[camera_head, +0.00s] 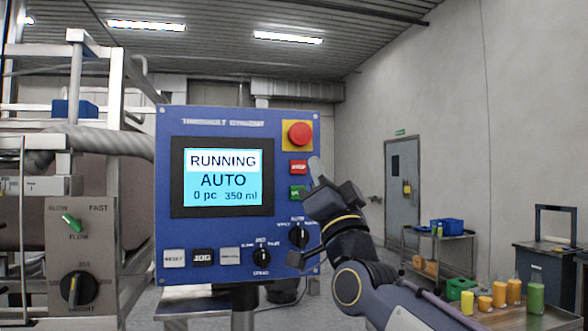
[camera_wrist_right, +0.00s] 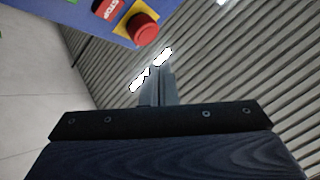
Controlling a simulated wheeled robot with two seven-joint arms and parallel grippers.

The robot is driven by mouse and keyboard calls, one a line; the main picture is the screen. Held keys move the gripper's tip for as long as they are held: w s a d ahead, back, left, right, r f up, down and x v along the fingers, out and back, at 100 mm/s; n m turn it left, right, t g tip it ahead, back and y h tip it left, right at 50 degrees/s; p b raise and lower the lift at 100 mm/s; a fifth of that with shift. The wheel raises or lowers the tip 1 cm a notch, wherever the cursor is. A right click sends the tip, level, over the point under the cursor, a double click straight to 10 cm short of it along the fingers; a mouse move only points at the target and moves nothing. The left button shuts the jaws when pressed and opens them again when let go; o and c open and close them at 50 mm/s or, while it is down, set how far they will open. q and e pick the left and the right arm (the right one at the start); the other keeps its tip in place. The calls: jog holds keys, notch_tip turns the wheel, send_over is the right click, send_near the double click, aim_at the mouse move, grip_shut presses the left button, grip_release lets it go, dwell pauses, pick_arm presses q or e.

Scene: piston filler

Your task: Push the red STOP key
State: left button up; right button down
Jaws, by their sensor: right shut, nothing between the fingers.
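The red STOP key (camera_head: 299,167) is a small rectangle on the blue control panel (camera_head: 215,120), below the round red emergency button (camera_head: 299,134) on its yellow plate. A green key (camera_head: 297,191) is right below it. My right gripper (camera_head: 316,165) is shut and empty, with its fingertips just right of the STOP key in the head view; I cannot tell the gap to the panel. In the right wrist view the STOP key (camera_wrist_right: 108,8) shows at the top, beside the emergency button (camera_wrist_right: 143,28), and the shut fingers (camera_wrist_right: 158,75) stand apart from both. My left gripper is not in view.
The panel screen (camera_head: 222,177) reads RUNNING, AUTO, 0 pc, 350 ml. Selector knobs (camera_head: 262,257) and several keys line the panel's lower part. A metal machine frame stands at left. A cart (camera_head: 440,250) and a table with bottles (camera_head: 499,294) stand at right.

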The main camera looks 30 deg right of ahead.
aim_at(304, 173)
jog(key=w+p, duration=0.1)
jog(key=w, duration=0.1)
jog(key=w+d+p, duration=0.1)
jog(key=w, duration=0.2)
jog(key=w+p, duration=0.1)
jog(key=w, duration=0.1)
jog(key=shift+w+d+p, duration=0.2)
jog(key=shift+d+p, duration=0.15)
jog(key=shift+w+d, duration=0.15)
jog(key=shift+w, duration=0.5)
jog(key=shift+w, duration=0.1)
dwell(1.3)
jog(key=shift+w+d, duration=0.1)
jog(key=shift+w, duration=0.2)
jog(key=shift+w+d, duration=0.1)
jog(key=shift+w, duration=0.3)
dwell(0.6)
jog(key=shift+s+f+b, duration=0.2)
jog(key=shift+s+b, duration=0.3)
jog(key=shift+b, duration=0.05)
jog(key=shift+s+a+r, duration=0.1)
jog(key=shift+s+a, duration=0.1)
jog(key=shift+s, duration=0.1)
